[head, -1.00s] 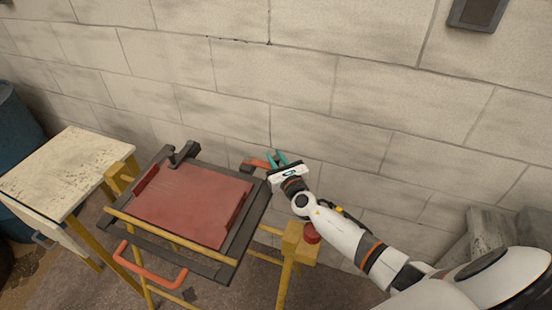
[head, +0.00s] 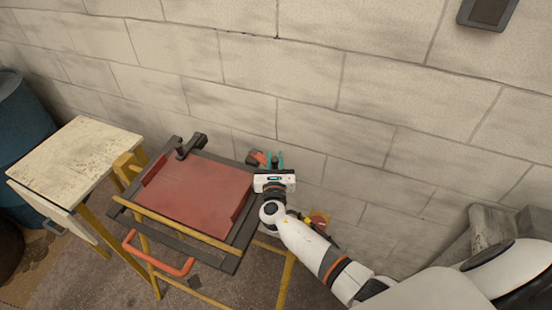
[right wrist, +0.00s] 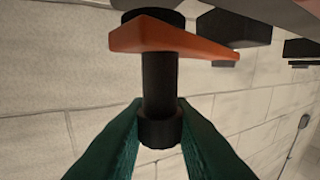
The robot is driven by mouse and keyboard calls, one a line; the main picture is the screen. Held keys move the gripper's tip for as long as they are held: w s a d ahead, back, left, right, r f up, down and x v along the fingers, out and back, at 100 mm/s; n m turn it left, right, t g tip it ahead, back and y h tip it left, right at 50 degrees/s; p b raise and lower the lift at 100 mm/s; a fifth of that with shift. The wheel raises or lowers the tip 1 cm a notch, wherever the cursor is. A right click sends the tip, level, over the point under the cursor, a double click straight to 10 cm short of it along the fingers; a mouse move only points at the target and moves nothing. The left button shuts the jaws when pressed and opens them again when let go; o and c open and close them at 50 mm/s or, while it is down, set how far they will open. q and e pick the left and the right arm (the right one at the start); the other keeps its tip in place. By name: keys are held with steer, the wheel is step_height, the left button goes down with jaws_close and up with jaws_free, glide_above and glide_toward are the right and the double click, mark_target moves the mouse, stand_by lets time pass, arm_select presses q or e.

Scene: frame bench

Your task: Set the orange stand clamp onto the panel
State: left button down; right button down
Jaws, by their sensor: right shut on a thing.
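The panel (head: 198,195) is a flat red sheet with raised red strips at two sides. It lies in a dark frame on the bench in the head view. My right gripper (head: 274,160) is at the panel's far right corner, beside the frame. In the right wrist view its teal fingers (right wrist: 157,125) are shut on the black spindle of the orange stand clamp (right wrist: 175,40). The clamp's orange bar also shows in the head view (head: 256,157), partly hidden by the gripper. I cannot tell whether the clamp touches the frame. My left gripper is out of view.
A dark clamp-like piece (head: 191,145) stands at the frame's far edge. An orange U-shaped handle (head: 160,260) juts out in front. A pale worn table (head: 75,160) stands left and a blue barrel (head: 20,120) beyond it. A block wall (head: 300,90) closes the back.

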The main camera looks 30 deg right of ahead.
steer(key=c, duration=1.3)
jaws_free()
steer(key=shift+s, duration=0.1)
steer(key=shift+s+a, duration=0.25)
steer(key=shift+s, duration=0.05)
steer(key=b+v, duration=0.2)
steer(key=v, duration=0.9)
steer(key=shift+r, duration=0.1)
steer(key=shift+c, duration=0.4)
